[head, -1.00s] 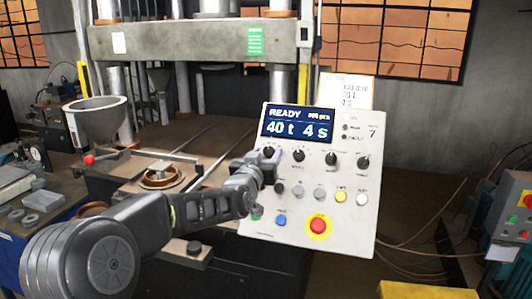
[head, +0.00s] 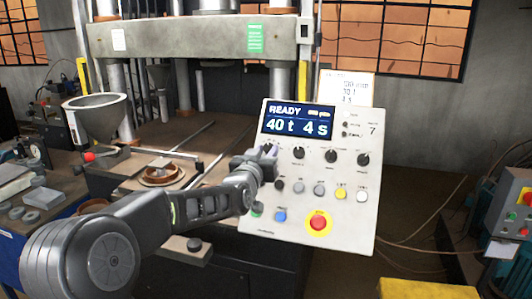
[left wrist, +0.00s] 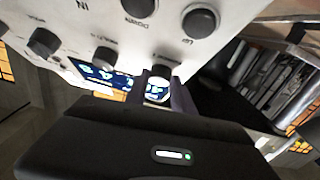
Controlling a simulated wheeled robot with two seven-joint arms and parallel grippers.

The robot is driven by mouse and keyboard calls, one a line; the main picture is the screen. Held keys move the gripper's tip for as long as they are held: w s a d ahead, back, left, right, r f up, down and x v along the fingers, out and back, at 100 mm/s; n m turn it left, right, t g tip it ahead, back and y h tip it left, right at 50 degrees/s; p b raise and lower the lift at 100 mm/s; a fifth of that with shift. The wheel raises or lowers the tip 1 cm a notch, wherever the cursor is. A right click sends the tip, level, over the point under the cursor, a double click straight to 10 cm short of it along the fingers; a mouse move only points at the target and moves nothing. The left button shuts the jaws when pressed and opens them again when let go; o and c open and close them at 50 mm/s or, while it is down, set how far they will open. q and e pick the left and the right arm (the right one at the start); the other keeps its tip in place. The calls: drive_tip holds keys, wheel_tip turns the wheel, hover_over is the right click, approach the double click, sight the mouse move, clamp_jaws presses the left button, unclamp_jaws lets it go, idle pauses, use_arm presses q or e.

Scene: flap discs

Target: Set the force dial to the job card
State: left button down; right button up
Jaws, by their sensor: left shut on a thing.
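The press control panel (head: 330,226) stands upright at centre right. Its display (head: 297,122) reads READY, 40 t and 4 s. The job card (head: 346,88) is behind the panel's top right; its lines are too small to read surely, though the last looks like 4 s. My left gripper (head: 267,158) is at the leftmost dial of the upper row and partly hides it. In the left wrist view this dial (left wrist: 158,84) sits between the two fingers, which are shut on it. My right gripper is not in view.
More dials (head: 331,156) continue the row to the right. Several push buttons (head: 341,193) and the red emergency stop (head: 318,223) are below. A metal funnel (head: 97,118) and a brown ring (head: 160,173) are at left. Grey parts lie on the left bench.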

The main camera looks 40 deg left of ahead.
use_arm(q)
drive_tip(key=shift+d+n+y, duration=0.15)
drive_tip(key=shift+n+y, duration=0.15)
drive_tip(key=shift+n, duration=0.2)
drive_tip(key=shift+w+d+n+g+y, duration=0.1)
drive_tip(key=shift+n+g+y, duration=0.2)
drive_tip(key=shift+n+y, duration=0.3)
drive_tip(key=n, duration=0.1)
drive_tip(key=n+g+y+p, duration=0.1)
drive_tip(key=n, duration=0.1)
drive_tip(key=shift+w+d+r, duration=0.1)
drive_tip(key=shift+r, duration=0.15)
drive_tip(key=shift+f+n+g+y+p, duration=0.15)
drive_tip(key=shift+n+g+y+p, duration=0.7)
drive_tip(key=shift+n+p, duration=0.45)
drive_tip(key=shift+n, duration=0.3)
drive_tip(key=c, duration=1.1)
unclamp_jaws()
